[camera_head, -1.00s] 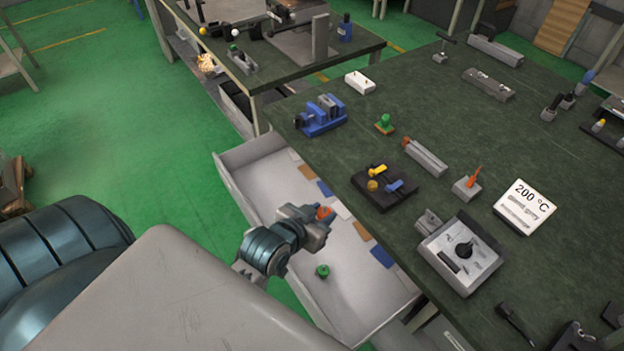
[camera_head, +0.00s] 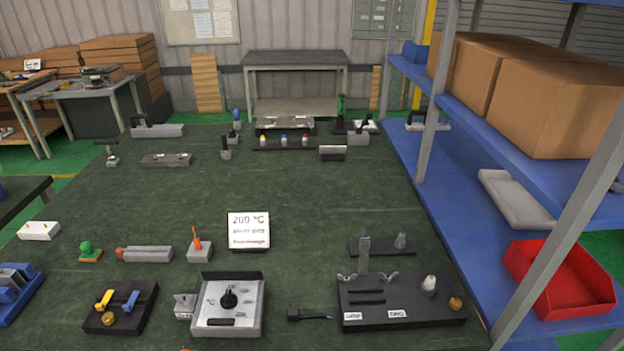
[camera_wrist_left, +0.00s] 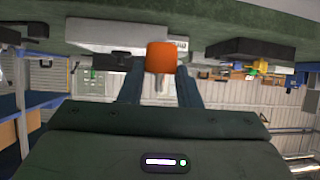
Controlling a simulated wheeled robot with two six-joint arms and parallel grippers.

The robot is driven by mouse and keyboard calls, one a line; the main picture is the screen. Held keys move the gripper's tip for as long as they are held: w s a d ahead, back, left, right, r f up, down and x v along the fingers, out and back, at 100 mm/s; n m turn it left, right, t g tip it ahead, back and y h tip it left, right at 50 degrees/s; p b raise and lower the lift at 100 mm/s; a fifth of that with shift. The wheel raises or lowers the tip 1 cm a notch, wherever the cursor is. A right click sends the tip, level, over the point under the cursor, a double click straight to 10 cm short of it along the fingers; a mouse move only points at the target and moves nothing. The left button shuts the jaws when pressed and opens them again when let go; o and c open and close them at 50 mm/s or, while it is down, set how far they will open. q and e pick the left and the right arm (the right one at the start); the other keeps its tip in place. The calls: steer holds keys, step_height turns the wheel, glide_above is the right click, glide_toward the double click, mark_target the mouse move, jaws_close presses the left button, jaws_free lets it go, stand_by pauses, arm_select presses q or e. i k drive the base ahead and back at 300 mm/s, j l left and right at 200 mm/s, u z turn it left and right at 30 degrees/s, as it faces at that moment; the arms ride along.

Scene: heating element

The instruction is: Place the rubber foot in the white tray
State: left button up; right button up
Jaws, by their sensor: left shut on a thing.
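My left gripper (camera_wrist_left: 160,88) shows only in the left wrist view. It is shut on an orange block-like piece with a short pale stub, which looks like the rubber foot (camera_wrist_left: 163,57). The picture there looks upside down, with the green bench along its top. In the head view neither gripper shows. A whitish tray (camera_head: 515,199) lies on the blue shelf at the right; it looks empty from here.
A red bin (camera_head: 560,280) sits on the shelf right of the green bench (camera_head: 300,185), below cardboard boxes (camera_head: 540,90). Shelf posts (camera_head: 432,115) stand between. A control box (camera_head: 229,305), a black fixture (camera_head: 400,303) and a sign (camera_head: 249,231) are on the bench.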

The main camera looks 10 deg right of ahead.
mark_target(532, 211)
steer(key=k+l+z, duration=0.15)
steer(key=l+z, duration=0.2)
steer(key=l, duration=0.75)
steer(key=l+z, duration=0.35)
steer(key=l, duration=0.75)
